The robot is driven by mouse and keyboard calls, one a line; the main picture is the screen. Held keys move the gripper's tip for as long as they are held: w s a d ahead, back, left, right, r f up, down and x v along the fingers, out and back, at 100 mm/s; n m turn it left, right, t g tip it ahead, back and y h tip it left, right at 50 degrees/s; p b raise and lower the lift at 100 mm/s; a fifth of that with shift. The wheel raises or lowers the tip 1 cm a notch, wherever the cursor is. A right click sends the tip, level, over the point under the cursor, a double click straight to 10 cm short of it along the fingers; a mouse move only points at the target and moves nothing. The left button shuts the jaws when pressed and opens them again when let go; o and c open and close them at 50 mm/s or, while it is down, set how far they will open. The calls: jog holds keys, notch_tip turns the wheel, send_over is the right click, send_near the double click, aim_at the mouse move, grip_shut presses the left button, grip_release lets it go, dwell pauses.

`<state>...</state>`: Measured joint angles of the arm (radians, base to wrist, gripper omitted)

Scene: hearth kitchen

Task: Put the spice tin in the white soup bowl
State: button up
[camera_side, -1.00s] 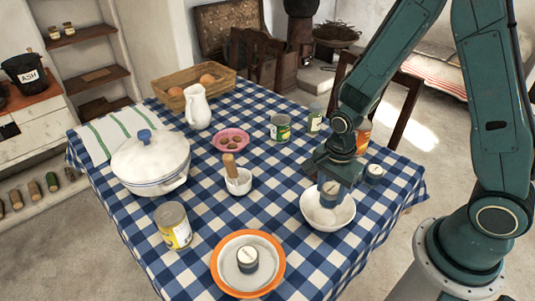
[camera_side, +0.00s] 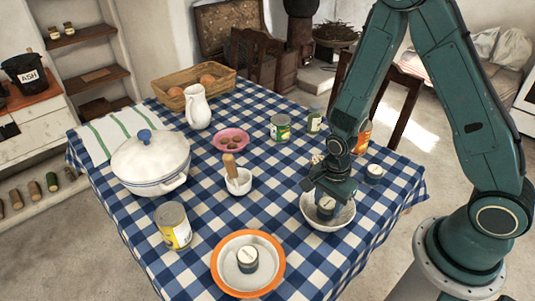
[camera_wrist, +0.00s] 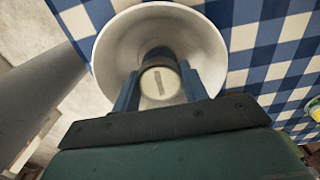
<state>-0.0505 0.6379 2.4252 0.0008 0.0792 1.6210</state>
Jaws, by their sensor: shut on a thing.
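The white soup bowl (camera_side: 341,221) stands on the checked tablecloth near the table's right side. It also fills the upper middle of the wrist view (camera_wrist: 203,42). My gripper (camera_side: 325,207) points down into the bowl. Its jaws are shut on a spice tin (camera_side: 327,202), a small dark blue tin with a pale lid. In the wrist view the tin (camera_wrist: 160,82) sits between the two blue fingers, inside the bowl's outline. I cannot tell whether the tin's underside touches the bowl floor.
Similar tins stand on the orange-rimmed plate (camera_side: 275,277) and right of the bowl (camera_side: 374,173). A mortar with pestle (camera_side: 239,183), a yellow-labelled can (camera_side: 173,227) and a lidded tureen (camera_side: 150,165) stand to the left. Cloth between bowl and plate is clear.

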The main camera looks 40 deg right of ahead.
aim_at(328, 203)
jog(key=shift+f, duration=0.25)
jog(key=shift+f, duration=0.1)
jog(key=o, duration=1)
notch_tip(328, 203, up, 12)
dwell(0.8)
jog(key=shift+r, duration=0.2)
dwell(0.4)
